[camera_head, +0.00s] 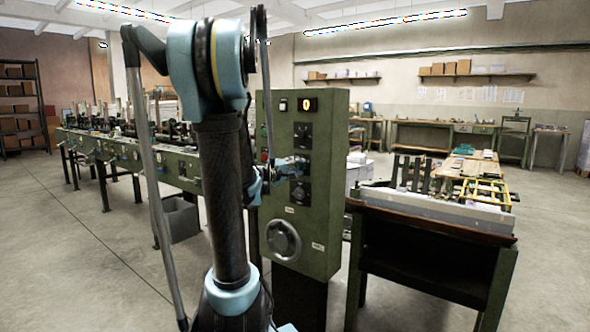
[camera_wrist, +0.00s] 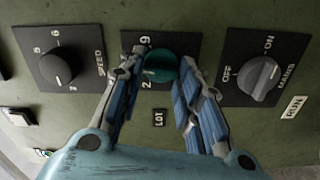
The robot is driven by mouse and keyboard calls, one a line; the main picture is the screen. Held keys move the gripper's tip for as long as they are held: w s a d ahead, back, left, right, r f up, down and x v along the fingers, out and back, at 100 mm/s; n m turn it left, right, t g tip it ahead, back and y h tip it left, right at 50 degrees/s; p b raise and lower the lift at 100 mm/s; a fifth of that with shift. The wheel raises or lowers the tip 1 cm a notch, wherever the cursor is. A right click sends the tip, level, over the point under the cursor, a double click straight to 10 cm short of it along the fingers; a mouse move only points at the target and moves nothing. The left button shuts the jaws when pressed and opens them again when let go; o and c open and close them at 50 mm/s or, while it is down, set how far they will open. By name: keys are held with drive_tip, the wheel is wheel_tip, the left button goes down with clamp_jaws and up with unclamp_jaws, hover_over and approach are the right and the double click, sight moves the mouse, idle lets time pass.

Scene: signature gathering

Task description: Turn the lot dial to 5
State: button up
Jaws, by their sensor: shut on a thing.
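In the head view my gripper (camera_head: 279,170) is at the middle dial of the green control panel (camera_head: 325,215). A small lit display (camera_head: 306,104) near the panel's top appears to read 0.
The speed dial (camera_wrist: 57,67) is left of the lot dial, and the mains dial (camera_wrist: 258,77) is right. A RUN label (camera_wrist: 294,107) sits near the mains dial. A handwheel (camera_head: 284,240) is low on the panel. A wooden bench (camera_head: 435,215) stands to the right.

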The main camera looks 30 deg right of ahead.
drive_tip(key=shift+a+f+n, duration=0.15)
drive_tip(key=shift+n, duration=0.85)
drive_tip(key=o, duration=1)
drive_tip(key=shift+o, duration=0.2)
drive_tip(key=v, duration=1.1)
drive_tip(key=shift+a, duration=0.4)
drive_tip(key=shift+f, duration=0.1)
